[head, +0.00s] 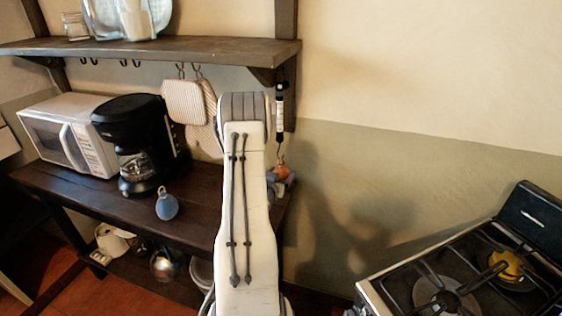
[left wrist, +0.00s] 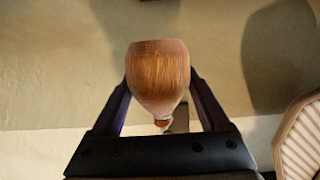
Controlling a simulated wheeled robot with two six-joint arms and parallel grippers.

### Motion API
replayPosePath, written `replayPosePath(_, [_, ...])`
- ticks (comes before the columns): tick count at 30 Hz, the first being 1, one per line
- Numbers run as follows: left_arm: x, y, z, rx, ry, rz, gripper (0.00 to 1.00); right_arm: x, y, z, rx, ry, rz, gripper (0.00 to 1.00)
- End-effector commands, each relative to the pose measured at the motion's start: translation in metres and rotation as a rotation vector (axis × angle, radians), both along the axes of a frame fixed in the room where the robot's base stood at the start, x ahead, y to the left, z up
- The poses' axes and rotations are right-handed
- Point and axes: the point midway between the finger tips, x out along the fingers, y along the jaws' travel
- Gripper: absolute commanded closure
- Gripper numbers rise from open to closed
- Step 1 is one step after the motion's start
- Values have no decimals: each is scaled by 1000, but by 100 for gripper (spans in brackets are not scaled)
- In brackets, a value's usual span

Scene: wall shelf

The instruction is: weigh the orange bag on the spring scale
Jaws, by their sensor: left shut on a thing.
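The spring scale (head: 281,101), a slim black and white tube, hangs under the right end of the wall shelf. Its hook (head: 281,158) reaches down to the top of the orange bag (head: 282,172). I cannot tell whether the bag's loop is on the hook. My left gripper (left wrist: 160,82) is shut on the orange bag, which shows large between its fingers in the left wrist view (left wrist: 158,75). In the head view my own arm hides most of that gripper. A blue-grey bag (head: 166,205) stands on the counter at the left. My right gripper is not in view.
The wooden shelf (head: 150,50) is above, with pot holders (head: 184,102) on hooks below it. A coffee maker (head: 135,145) and a microwave (head: 68,135) stand on the dark counter (head: 90,195). A stove (head: 460,275) is at lower right. Bare wall lies between.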

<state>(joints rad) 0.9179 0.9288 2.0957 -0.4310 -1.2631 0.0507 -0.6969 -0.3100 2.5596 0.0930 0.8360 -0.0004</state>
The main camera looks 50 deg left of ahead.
Motion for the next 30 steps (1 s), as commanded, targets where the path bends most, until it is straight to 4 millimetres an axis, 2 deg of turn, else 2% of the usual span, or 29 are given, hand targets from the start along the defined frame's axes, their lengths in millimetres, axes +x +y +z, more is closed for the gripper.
replayPosePath(1, [0, -1, 8, -1, 1, -1, 100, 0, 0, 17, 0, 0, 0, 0])
replayPosePath(3, [-1, -1, 7, 1, -2, 0, 100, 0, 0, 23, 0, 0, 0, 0])
replayPosePath(14, [1, -6, 4, -60, -38, 2, 100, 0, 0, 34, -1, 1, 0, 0])
replayPosePath(30, [12, -28, 11, -391, -218, 3, 100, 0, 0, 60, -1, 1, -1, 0])
